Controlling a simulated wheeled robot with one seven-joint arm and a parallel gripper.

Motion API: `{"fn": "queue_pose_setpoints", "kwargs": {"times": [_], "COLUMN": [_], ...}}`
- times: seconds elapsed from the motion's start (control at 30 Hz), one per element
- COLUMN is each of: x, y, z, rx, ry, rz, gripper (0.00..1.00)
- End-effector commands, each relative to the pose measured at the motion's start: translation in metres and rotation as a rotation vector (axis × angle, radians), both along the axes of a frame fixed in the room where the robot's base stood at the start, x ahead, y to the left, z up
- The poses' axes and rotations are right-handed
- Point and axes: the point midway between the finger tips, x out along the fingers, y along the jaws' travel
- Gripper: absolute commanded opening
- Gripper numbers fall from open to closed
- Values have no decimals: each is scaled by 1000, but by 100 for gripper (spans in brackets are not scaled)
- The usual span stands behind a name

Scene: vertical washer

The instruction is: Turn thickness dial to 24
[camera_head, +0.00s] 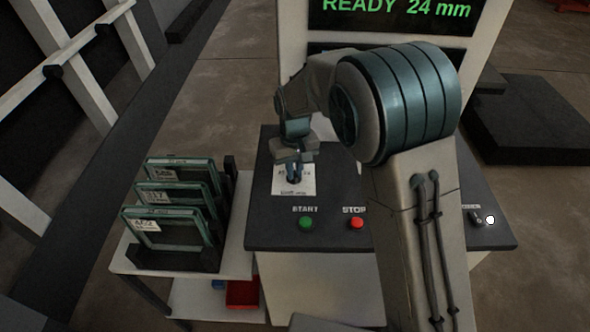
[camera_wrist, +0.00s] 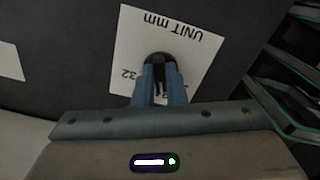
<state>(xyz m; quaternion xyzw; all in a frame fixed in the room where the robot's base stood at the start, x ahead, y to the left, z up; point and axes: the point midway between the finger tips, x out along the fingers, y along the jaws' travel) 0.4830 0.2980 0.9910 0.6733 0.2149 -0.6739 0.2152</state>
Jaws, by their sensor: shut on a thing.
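The thickness dial (camera_wrist: 158,59) is a dark knob on a white label plate (camera_wrist: 130,45) marked "UNIT mm" in the wrist view. The number 32 shows beside it; other numbers are hidden by my fingers. My gripper (camera_wrist: 159,85) has its two blue fingers shut on the knob. In the head view my gripper (camera_head: 293,177) reaches down onto the label plate (camera_head: 307,186), and the knob is mostly hidden there. The display (camera_head: 391,12) above reads "READY 24 mm" in green.
A green START button (camera_head: 306,223) and a red STOP button (camera_head: 356,223) sit on the dark panel in front of the dial. A white cart (camera_head: 240,235) with several teal-framed panels (camera_head: 172,230) stands at the left. My arm covers the panel's right middle.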

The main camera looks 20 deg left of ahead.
Motion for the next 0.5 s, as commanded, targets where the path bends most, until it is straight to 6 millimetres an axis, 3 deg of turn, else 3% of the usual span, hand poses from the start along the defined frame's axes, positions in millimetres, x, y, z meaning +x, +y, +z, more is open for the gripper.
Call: {"fn": "queue_pose_setpoints", "kwargs": {"times": [0.5], "x": [1], "y": [1], "z": [2], "rx": [2], "ry": [-3], "rz": [-34], "gripper": [0]}}
